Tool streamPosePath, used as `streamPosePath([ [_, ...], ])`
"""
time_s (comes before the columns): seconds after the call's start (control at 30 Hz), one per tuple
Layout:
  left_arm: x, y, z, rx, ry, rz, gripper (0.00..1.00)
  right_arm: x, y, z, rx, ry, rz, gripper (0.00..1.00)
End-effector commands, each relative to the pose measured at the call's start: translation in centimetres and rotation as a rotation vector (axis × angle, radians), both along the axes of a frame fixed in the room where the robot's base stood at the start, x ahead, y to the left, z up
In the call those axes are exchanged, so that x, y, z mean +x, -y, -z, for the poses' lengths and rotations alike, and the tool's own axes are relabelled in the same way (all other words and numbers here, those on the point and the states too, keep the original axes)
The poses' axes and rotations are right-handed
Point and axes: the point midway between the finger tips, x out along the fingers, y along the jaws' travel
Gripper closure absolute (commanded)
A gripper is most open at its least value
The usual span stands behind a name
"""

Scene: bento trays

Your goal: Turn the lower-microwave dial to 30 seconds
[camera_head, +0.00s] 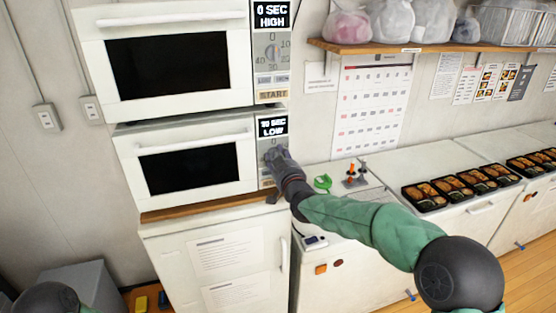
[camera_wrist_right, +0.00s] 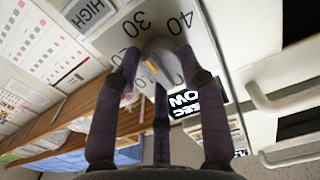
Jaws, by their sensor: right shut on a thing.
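The lower microwave (camera_head: 190,165) is white with a dark window. Its display (camera_head: 271,126) reads LOW below a seconds value whose first digit is blurred. My right gripper (camera_head: 277,158) is at its control panel and covers the dial in the head view. In the right wrist view, the fingers of my right gripper (camera_wrist_right: 160,62) are shut around the grey dial (camera_wrist_right: 157,50), which has an orange mark. The numbers 30 and 40 show on the panel beside the dial. My left gripper is out of view.
The upper microwave (camera_head: 175,62) stands directly above, its display reading 0 SEC HIGH. A white cabinet (camera_head: 215,255) is underneath. To the right, a white counter (camera_head: 470,215) holds several filled black bento trays (camera_head: 425,196). A wooden shelf (camera_head: 430,48) with bags hangs above.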

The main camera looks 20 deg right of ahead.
Motion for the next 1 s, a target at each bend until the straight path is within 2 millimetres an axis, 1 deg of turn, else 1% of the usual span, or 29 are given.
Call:
streamPosePath([
  [0.03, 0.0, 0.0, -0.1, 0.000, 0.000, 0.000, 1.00, 0.1, 0.1, -1.2, -0.001, 0.023, 0.003, 0.92],
  [0.07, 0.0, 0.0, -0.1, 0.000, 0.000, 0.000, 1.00, 0.1, 0.1, -1.2, -0.001, 0.023, 0.003, 0.56],
  [0.1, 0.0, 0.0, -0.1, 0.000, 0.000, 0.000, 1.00, 0.1, 0.1, -1.3, -0.001, 0.023, 0.003, 0.45],
  [0.13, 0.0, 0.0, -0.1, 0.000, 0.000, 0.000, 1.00, 0.1, 0.1, -1.2, -0.001, 0.023, 0.003, 0.37],
  [0.43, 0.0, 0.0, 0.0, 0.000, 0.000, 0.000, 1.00, 0.0, 0.1, -0.6, -0.002, 0.012, 0.002, 0.37],
  [0.57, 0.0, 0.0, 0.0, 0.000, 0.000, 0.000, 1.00, -0.5, 0.1, -0.5, -0.002, 0.010, 0.002, 0.37],
  [0.67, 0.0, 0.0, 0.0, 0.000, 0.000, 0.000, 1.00, -1.5, 0.1, -0.6, -0.002, 0.011, 0.002, 0.37],
  [0.77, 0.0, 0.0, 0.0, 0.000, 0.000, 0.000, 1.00, -3.0, 0.1, -0.5, -0.002, 0.010, 0.001, 0.37],
  [1.0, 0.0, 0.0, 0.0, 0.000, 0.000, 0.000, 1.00, -7.0, 0.2, -0.6, -0.002, 0.013, 0.001, 0.37],
])
